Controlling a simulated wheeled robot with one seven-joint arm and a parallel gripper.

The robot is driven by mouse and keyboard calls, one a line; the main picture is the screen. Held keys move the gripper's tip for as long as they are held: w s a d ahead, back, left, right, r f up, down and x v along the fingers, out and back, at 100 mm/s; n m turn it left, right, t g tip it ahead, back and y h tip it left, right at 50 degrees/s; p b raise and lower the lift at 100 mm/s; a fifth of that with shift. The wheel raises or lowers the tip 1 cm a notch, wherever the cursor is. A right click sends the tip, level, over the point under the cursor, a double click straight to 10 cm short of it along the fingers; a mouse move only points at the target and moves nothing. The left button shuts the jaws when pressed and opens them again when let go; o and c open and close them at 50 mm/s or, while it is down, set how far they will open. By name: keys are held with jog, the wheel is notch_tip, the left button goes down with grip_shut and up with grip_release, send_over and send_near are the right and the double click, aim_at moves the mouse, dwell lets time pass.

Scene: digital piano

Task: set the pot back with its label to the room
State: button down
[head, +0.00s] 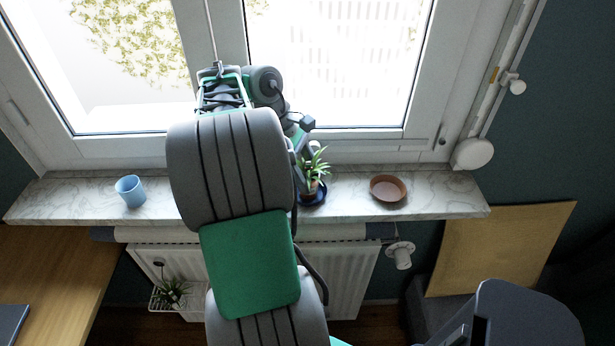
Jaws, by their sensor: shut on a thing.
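A small potted plant with spiky green leaves stands upright in a dark blue pot (314,196) near the front of the marble window sill. My gripper (300,150) reaches down from the window side, just left of and behind the plant. It is shut on the pot, though my arm hides most of the fingers. No label shows on the visible part of the pot. I cannot tell whether the pot touches the sill. An empty terracotta saucer (388,188) lies on the sill to the right of the pot.
A light blue cup (130,191) stands on the sill (440,190) at the left. The window frame (345,148) rises close behind. A radiator (345,280) is below, with a hanging plant basket (171,293). The sill right of the saucer is clear.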

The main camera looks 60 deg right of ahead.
jog(key=shift+f, duration=0.1)
jog(key=c, duration=0.6)
grip_release()
jog(key=shift+c, duration=0.2)
jog(key=p+v, duration=0.7)
jog(key=v, duration=0.5)
jog(key=w+a+r+t+h, duration=0.2)
jog(key=w+a+t, duration=0.1)
jog(key=w+a, duration=0.6)
jog(key=w+a+f+t+y, duration=0.1)
jog(key=a+f+t, duration=0.1)
jog(key=a, duration=1.1)
jog(key=w+a+f+t+y, duration=0.2)
jog(key=a+t, duration=0.1)
jog(key=a, duration=1.1)
jog(key=shift+a+f+m+t, duration=0.2)
jog(key=shift+a+m+t, duration=0.1)
jog(key=shift+m+t, duration=0.1)
